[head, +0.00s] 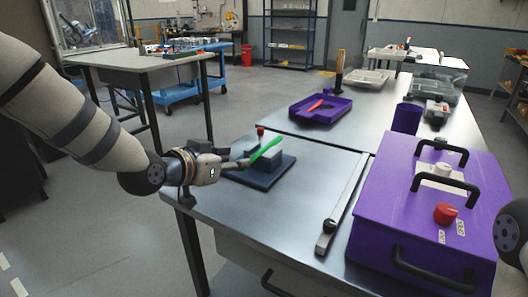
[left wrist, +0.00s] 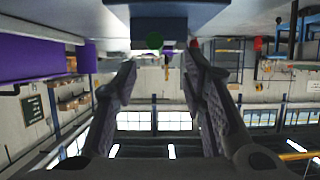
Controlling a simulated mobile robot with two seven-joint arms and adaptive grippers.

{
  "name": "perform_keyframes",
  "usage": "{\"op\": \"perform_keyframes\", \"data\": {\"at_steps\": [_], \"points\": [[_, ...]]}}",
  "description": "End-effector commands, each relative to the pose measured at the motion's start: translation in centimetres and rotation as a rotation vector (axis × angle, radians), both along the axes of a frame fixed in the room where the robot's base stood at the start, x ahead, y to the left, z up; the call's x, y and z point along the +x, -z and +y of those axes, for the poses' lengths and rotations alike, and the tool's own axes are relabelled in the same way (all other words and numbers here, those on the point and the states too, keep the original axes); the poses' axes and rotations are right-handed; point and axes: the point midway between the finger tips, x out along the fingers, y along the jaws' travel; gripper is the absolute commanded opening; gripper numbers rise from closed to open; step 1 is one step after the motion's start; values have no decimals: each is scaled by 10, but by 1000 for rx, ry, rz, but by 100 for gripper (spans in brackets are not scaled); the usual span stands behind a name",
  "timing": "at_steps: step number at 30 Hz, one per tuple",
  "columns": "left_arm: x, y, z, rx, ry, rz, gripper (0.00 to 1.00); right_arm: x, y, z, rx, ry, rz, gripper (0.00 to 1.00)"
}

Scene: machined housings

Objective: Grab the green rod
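The green rod (head: 267,149) slants up to the right over a grey block (head: 268,153) on a dark blue base (head: 262,174), near the left edge of the table. My left gripper (head: 243,162) is at the rod's lower left end. Its fingers stand apart with nothing between them in the left wrist view (left wrist: 160,58). I cannot tell whether a finger touches the rod. My right gripper is not in view.
A purple box (head: 395,207) with black handles fills the table's right side. A metal bar (head: 341,205) lies left of it. A small red knob (head: 260,131) stands behind the block. A purple tray (head: 320,111) sits farther back. The table between base and bar is clear.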

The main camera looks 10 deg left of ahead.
Motion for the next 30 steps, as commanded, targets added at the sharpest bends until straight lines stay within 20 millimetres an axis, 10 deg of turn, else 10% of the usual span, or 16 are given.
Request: {"op": "perform_keyframes", "data": {"at_steps": [16,21,30], "points": [[43,24,-21,-1,-1,-1,38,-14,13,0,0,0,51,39],[43,24,-21,-1,-1,-1,0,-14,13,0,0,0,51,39],[43,24,-21,-1,-1,-1,0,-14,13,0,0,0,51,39]]}}
